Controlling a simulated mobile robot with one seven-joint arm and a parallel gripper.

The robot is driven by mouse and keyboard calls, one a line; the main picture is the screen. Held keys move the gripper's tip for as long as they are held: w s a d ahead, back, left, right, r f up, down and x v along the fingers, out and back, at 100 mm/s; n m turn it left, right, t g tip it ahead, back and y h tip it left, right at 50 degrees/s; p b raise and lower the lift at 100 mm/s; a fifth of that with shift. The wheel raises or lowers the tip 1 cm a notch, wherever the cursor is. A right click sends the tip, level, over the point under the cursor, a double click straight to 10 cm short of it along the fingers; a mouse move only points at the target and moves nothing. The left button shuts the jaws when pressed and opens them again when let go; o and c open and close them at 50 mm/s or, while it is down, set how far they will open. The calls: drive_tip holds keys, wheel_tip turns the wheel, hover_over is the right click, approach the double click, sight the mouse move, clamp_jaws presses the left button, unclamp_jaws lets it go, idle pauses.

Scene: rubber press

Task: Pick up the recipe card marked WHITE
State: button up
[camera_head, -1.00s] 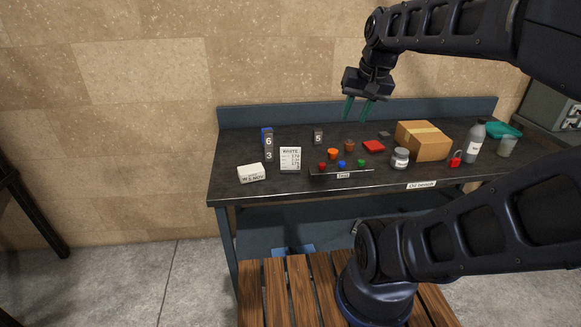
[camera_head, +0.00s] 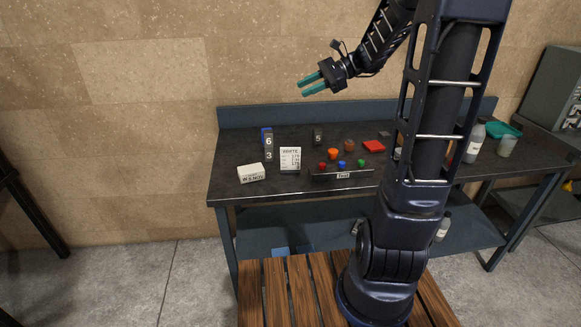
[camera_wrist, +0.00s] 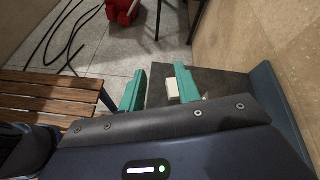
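The recipe card (camera_head: 290,160) stands upright on the dark bench top, left of centre, with its printed face towards the head camera. Its heading is hard to read now; in the earlier head view it reads WHITE. My gripper (camera_head: 302,89) is well above the bench's back edge, pointing left, with its two teal fingers apart and nothing between them. The wrist view also shows my gripper (camera_wrist: 163,72) with a clear gap between the fingers. I cannot make out the card in the wrist view.
A white lettered box (camera_head: 251,174) lies left of the card. Black number blocks (camera_head: 268,148) stand behind it. A dark rack with coloured knobs (camera_head: 342,174) is to its right. A grey bottle (camera_head: 474,143) stands further right. A slatted wooden surface (camera_head: 277,290) is in front.

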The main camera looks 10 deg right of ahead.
drive_tip(key=w+d+m+t+y, duration=0.25)
drive_tip(key=w+m+y, duration=0.25)
drive_tip(key=w, duration=0.5)
approach(290, 149)
drive_tip(key=w+a, duration=0.1)
drive_tip(key=a, duration=0.2)
drive_tip(key=shift+w+a, duration=0.15)
drive_tip(key=shift+a, duration=1.55)
drive_tip(key=shift+w+a, duration=0.1)
drive_tip(key=shift+a, duration=1.55)
clamp_jaws()
